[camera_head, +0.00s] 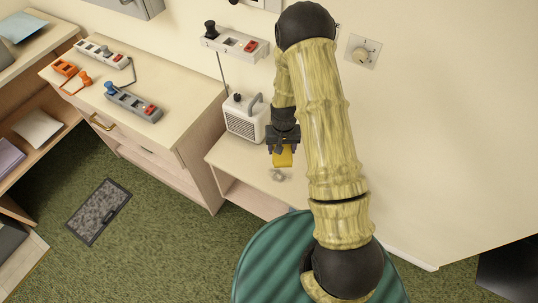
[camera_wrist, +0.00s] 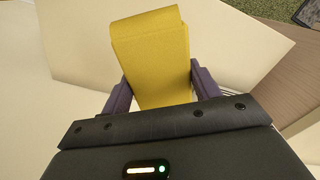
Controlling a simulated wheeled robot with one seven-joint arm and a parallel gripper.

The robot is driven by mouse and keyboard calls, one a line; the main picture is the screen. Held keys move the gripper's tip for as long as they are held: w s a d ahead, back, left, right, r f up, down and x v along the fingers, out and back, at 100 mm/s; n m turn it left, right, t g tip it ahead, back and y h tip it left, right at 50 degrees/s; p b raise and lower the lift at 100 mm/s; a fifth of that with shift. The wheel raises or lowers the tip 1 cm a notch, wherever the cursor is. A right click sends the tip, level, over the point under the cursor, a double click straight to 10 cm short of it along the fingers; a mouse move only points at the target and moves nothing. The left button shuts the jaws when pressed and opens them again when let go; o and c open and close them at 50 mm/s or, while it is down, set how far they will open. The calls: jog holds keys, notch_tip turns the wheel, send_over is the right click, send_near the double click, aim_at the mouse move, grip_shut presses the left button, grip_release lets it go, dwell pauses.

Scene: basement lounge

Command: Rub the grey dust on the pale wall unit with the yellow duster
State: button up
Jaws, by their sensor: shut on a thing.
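The yellow duster (camera_head: 283,158) is held in my gripper (camera_head: 284,146), above the low pale wall unit (camera_head: 238,163). In the wrist view the yellow duster (camera_wrist: 152,60) stands between the two fingers of my gripper (camera_wrist: 152,88), which are shut on it. A small patch of grey dust (camera_head: 279,175) lies on the unit's top, just below the duster in the head view. I cannot tell whether the duster touches the top. In the wrist view the duster hides what lies behind it, and no dust shows there.
A white heater-like box (camera_head: 244,117) stands on the unit, left of my gripper. A power strip (camera_head: 235,41) is on the wall above, its cord hanging down. A taller wooden cabinet (camera_head: 150,88) with more strips stands at left. A wall dial (camera_head: 363,51) is at right.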

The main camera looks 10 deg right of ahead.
jog(key=w+a+f+m+b, duration=0.1)
jog(key=a+f+m+b, duration=0.3)
jog(key=f+m+b, duration=0.1)
jog(key=shift+w+a+m+b, duration=0.2)
jog(key=shift+m+b, duration=0.15)
jog(key=shift+m, duration=0.35)
